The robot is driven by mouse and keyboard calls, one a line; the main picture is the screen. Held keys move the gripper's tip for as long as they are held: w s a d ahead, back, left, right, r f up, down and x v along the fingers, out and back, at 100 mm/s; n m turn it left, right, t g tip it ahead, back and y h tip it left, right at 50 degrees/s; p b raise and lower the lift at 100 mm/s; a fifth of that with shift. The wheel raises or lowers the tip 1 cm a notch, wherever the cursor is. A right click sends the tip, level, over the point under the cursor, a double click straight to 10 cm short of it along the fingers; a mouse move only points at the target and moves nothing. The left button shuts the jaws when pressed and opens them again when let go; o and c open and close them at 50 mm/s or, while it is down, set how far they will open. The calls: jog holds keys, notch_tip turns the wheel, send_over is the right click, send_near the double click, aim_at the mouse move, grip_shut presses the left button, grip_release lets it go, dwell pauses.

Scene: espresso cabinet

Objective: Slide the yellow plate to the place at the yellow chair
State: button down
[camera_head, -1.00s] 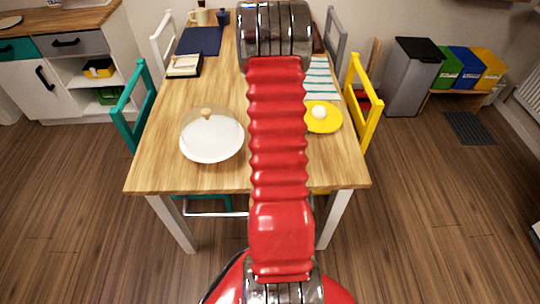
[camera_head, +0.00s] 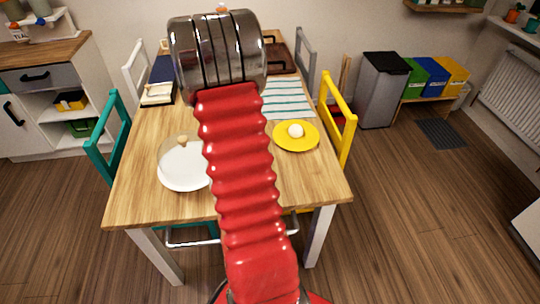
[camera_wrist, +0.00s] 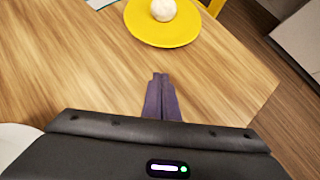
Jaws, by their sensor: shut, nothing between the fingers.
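The yellow plate (camera_head: 296,136) lies on the right part of the wooden table, with a white round ball-like thing (camera_head: 296,130) on it. The yellow chair (camera_head: 339,120) stands at the table's right side, close to the plate. In the wrist view the yellow plate (camera_wrist: 150,34) is at the top, beyond my gripper (camera_wrist: 160,76). My gripper is shut and empty, its fingertips over bare wood and apart from the plate. In the head view my arm hides the gripper and the middle of the table.
A white plate with a clear dome (camera_head: 182,172) stands at the table's left front. A striped mat (camera_head: 288,98) lies behind the yellow plate. A teal chair (camera_head: 108,140) is at the left. Bare wood (camera_head: 305,183) lies in front of the yellow plate.

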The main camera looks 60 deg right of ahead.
jog(key=shift+v, duration=2)
jog(key=shift+s, duration=0.1)
jog(key=s+a+r+m+g+y, duration=0.2)
jog(key=s+a+r+m+y, duration=0.15)
jog(key=a+m, duration=0.65)
jog(key=w+a+r+m+t+y, duration=0.1)
jog(key=a+r+m+t, duration=0.1)
jog(key=a+r, duration=0.4)
jog(key=w+a+r+m+t+y, duration=0.2)
jog(key=a+r+t, duration=0.2)
jog(key=a, duration=1.3)
jog(key=w+a+r+m+t+y, duration=0.1)
jog(key=a+r+t+y, duration=0.1)
jog(key=a+r, duration=0.7)
jog(key=a+t, duration=0.1)
jog(key=a, duration=0.2)
jog(key=shift+w+m, duration=0.25)
jog(key=shift+m, duration=0.15)
